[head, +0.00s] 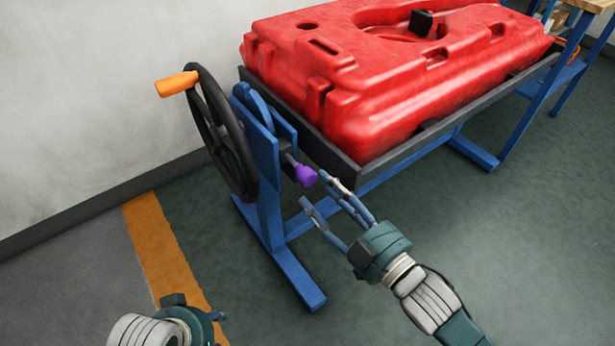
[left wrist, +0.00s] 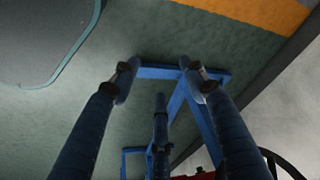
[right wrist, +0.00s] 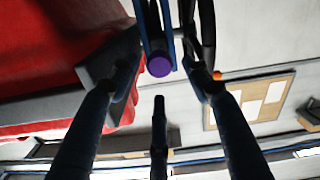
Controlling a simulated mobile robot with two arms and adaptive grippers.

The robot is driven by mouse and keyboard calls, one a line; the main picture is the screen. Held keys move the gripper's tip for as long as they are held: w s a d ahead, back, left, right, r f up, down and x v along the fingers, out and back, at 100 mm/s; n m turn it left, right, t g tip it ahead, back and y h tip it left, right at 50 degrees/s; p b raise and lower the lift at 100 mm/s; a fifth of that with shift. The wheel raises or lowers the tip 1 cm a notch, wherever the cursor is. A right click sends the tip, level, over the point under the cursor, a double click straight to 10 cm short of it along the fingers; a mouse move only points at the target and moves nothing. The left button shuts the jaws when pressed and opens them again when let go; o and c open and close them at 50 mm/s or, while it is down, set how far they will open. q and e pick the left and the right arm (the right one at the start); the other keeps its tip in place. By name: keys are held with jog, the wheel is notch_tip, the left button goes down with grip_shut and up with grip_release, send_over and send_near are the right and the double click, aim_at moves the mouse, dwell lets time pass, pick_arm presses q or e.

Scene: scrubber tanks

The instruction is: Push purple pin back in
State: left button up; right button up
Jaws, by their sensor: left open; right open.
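The purple pin (head: 305,175) sticks out from the blue stand (head: 267,150) beside the wheel, at the front corner of the dark tray. It also shows end-on in the right wrist view (right wrist: 159,66), at upper middle beyond the fingers. My right gripper (head: 318,192) is open with its fingertips close to the pin. Whether they touch it I cannot tell. My left gripper is low at the bottom left of the head view, with only part of it in frame. In the left wrist view its fingers (left wrist: 160,80) are open and empty above the floor.
A large red tank (head: 390,80) lies in the dark tray (head: 345,170) on the blue frame. A black handwheel (head: 225,130) with an orange handle (head: 177,84) stands left of the pin. Blue feet (head: 295,280) extend along the floor. The floor in front is clear.

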aim_at(311, 181)
jog(key=x, duration=0.4)
jog(key=shift+w+a+b, duration=0.15)
jog(key=shift+w+b, duration=0.15)
pick_arm(q)
jog(key=shift+w+d+t, duration=0.15)
jog(key=shift+w+t, duration=0.05)
jog(key=shift+w, duration=0.35)
jog(key=shift+w+d+t, duration=0.15)
jog(key=shift+w+t, duration=0.05)
jog(key=shift+w, duration=0.3)
pick_arm(e)
jog(key=shift+w+a, duration=0.4)
jog(key=shift+w, duration=0.15)
